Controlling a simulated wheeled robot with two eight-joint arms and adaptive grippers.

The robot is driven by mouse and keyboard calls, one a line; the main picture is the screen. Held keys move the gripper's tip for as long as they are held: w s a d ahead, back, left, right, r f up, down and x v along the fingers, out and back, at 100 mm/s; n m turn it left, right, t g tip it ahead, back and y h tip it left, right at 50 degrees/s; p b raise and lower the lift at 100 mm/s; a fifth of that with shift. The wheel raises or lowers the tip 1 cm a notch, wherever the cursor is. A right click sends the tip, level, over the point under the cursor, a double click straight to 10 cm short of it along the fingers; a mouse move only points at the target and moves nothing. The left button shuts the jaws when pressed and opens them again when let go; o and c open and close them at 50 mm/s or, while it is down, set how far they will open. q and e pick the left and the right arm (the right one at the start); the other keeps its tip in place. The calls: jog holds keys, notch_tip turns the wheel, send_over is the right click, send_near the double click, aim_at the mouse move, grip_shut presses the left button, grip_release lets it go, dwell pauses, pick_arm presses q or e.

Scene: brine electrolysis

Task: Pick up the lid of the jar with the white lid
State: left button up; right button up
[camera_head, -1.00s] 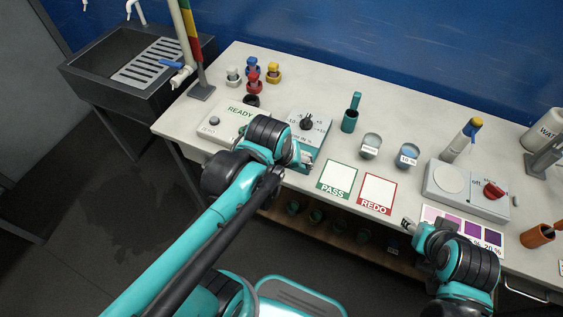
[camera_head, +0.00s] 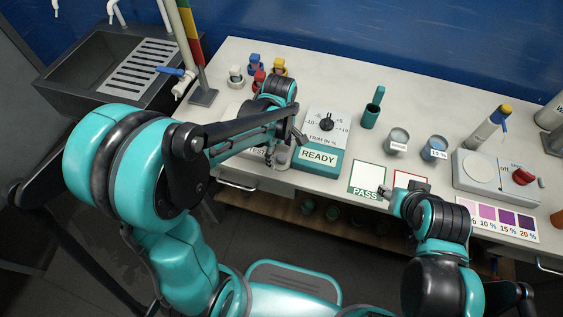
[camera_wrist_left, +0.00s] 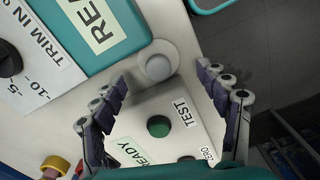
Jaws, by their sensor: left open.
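The jar with the white lid (camera_head: 236,76) stands at the back left of the bench, left of the jars with blue (camera_head: 255,62), red (camera_head: 258,80) and yellow (camera_head: 279,67) lids. My left gripper (camera_head: 283,140) is open and empty over the front of the panel marked TEST, well in front of these jars. In the left wrist view the fingers (camera_wrist_left: 166,88) are spread over the panel. The white lid cannot be made out there; a yellow ring (camera_wrist_left: 53,168) shows at lower left. My right gripper (camera_head: 384,190) is by the PASS card, its jaws unclear.
A pale round cup-like piece (camera_wrist_left: 156,63) sits at the panel's front edge between the left fingers. The teal READY box (camera_head: 319,157) stands just right of the left gripper. A teal holder (camera_head: 372,112) and two labelled beakers (camera_head: 397,140) (camera_head: 434,149) stand further right.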

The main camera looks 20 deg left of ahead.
aim_at(280, 156)
pick_arm(q)
notch_tip(280, 156, down, 3)
jog(key=shift+w+f+b, duration=0.1)
jog(key=shift+f+b, duration=0.05)
jog(key=shift+b, duration=0.35)
jog(key=c, duration=1)
jog(key=shift+c, duration=0.4)
jog(key=shift+r, duration=0.2)
